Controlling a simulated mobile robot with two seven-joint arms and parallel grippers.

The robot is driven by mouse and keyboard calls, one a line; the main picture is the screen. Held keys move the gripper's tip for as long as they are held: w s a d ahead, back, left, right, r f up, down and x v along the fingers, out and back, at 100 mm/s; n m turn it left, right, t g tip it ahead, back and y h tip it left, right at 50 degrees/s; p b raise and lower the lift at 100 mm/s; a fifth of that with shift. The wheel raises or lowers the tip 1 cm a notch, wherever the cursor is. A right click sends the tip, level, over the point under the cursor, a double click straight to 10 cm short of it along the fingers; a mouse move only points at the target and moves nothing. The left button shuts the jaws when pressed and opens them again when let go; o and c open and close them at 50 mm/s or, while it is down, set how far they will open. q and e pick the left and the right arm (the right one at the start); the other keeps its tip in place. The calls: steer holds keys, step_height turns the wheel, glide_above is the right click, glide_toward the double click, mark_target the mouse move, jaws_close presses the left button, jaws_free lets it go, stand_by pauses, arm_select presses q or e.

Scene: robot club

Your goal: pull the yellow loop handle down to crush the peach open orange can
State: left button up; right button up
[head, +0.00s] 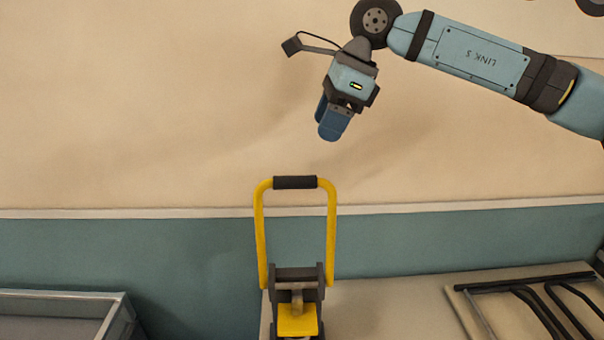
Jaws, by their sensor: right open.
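The yellow loop handle (331,235) stands upright on the can crusher, with a black grip (295,182) across its top. The crusher's dark hinge body (297,275) and a yellow block (298,320) show below it at the bottom edge. My right gripper (328,130) comes in from the upper right, above the grip and a little to its right, with its blue fingers pointing down. It is open, empty and apart from the handle. I cannot make out the peach can; the lower part of the crusher is cut off by the frame. My left gripper is not in view.
A light bench top (385,305) lies around the crusher. A board with dark curved bars (535,300) lies on the right. A grey tray (105,315) is at the lower left. A cream and teal wall (150,245) stands behind. The air around the handle is clear.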

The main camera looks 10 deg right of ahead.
mark_target(302, 176)
steer(key=p+x, duration=0.1)
steer(key=x, duration=1)
steer(key=shift+a+f, duration=0.15)
steer(key=shift+f, duration=0.05)
steer(key=shift+c, duration=0.5)
jaws_close()
